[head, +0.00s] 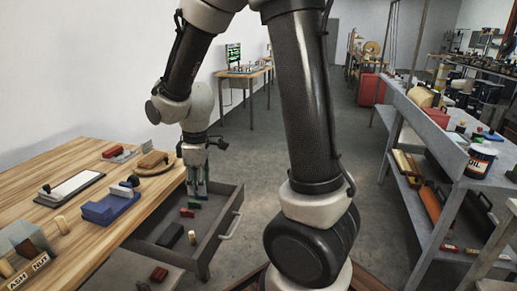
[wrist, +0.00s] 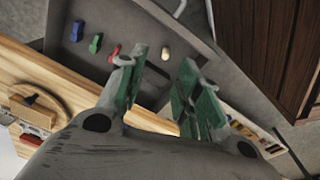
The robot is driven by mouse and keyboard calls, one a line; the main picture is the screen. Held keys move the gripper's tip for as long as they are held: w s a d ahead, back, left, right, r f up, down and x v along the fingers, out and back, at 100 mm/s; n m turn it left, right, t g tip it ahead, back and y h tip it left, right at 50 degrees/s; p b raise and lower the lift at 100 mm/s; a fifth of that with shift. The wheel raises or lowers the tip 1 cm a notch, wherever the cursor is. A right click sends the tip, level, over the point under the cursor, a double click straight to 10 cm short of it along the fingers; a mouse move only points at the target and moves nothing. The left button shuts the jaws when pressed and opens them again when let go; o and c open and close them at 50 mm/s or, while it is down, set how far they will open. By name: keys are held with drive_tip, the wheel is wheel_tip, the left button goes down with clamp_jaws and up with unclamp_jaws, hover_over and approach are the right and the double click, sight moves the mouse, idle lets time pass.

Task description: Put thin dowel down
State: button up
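My gripper (head: 195,188) is over the open grey drawer (head: 229,212) beside the wooden bench. In the wrist view its two green-padded fingers (wrist: 163,95) are spread apart, with nothing seen held between them. A short cream peg (head: 192,237) lies in the drawer; it also shows in the wrist view (wrist: 165,53), beyond the fingertips and apart from them. I cannot tell whether this peg is the thin dowel. No other dowel can be made out.
The drawer also holds a red piece (head: 187,212), a green piece (head: 194,204), a blue piece (wrist: 76,30) and a black block (head: 170,235). A blue holder (head: 110,208) and a tray (head: 72,187) stand on the bench. A grey shelf rack (head: 428,130) stands at the right.

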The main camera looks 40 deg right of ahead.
drive_tip(key=s+d+r+m+t, duration=0.1)
drive_tip(key=s+d+r+m, duration=0.4)
drive_tip(key=s+r, duration=0.3)
drive_tip(key=s+d+r+m+t, duration=0.2)
drive_tip(key=s+d+r+m, duration=0.3)
drive_tip(key=s+r, duration=0.3)
drive_tip(key=shift+s+d+m, duration=0.3)
drive_tip(key=shift+s+d, duration=0.05)
drive_tip(key=shift+s, duration=0.4)
